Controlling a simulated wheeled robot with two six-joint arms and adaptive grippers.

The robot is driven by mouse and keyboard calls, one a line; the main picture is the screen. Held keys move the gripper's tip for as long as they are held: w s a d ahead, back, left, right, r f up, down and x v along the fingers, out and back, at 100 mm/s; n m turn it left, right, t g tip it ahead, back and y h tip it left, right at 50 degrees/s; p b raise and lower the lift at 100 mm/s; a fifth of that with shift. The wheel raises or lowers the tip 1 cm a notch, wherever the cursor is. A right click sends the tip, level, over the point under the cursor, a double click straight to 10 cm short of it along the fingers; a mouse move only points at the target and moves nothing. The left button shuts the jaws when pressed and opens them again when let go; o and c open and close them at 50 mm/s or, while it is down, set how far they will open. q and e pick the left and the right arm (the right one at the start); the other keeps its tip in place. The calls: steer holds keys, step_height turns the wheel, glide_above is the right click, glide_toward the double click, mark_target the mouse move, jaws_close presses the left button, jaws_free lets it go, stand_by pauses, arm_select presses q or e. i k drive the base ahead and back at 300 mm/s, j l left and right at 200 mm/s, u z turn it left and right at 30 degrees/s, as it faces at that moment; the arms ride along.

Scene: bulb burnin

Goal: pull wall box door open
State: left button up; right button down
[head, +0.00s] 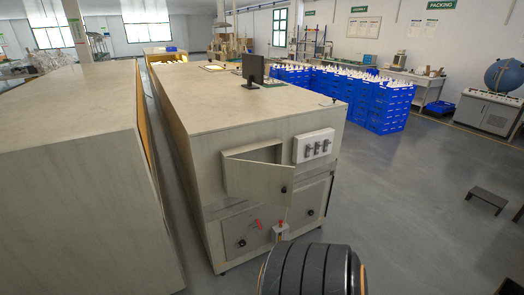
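The wall box (278,151) is a pale box on the near end of the large cabinet. Its door (250,181) stands partly open, swung out from the box, with a gap visible along the top. A small dark knob (284,189) sits near the door's right edge. The inside of the box is mostly hidden behind the door. A dark ringed part of my arm shows at the bottom middle, in front of and below the door. Neither gripper's fingers can be made out in the head view.
A white switch panel (314,146) is mounted right of the wall box. Below are lower panels with dark knobs (242,243), a red handle (258,224) and a small red-topped box (281,231). A long counter (75,125) stands left. Floor (400,210) at right is largely clear, with a low step (487,197).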

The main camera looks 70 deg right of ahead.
mark_target(254, 181)
steer(key=k+l+u, duration=0.15)
steer(key=l, duration=0.35)
steer(key=k+l+u, duration=0.15)
steer(key=l, duration=0.3)
steer(key=k+l+u, duration=0.15)
steer(key=l, duration=0.35)
steer(key=k+l+u, duration=0.15)
steer(key=l, duration=0.25)
steer(key=k+l+u, duration=0.15)
steer(key=k+l, duration=0.2)
steer(key=k+l+u, duration=0.15)
steer(key=l, duration=0.25)
steer(key=k+l, duration=0.05)
steer(key=k, duration=0.05)
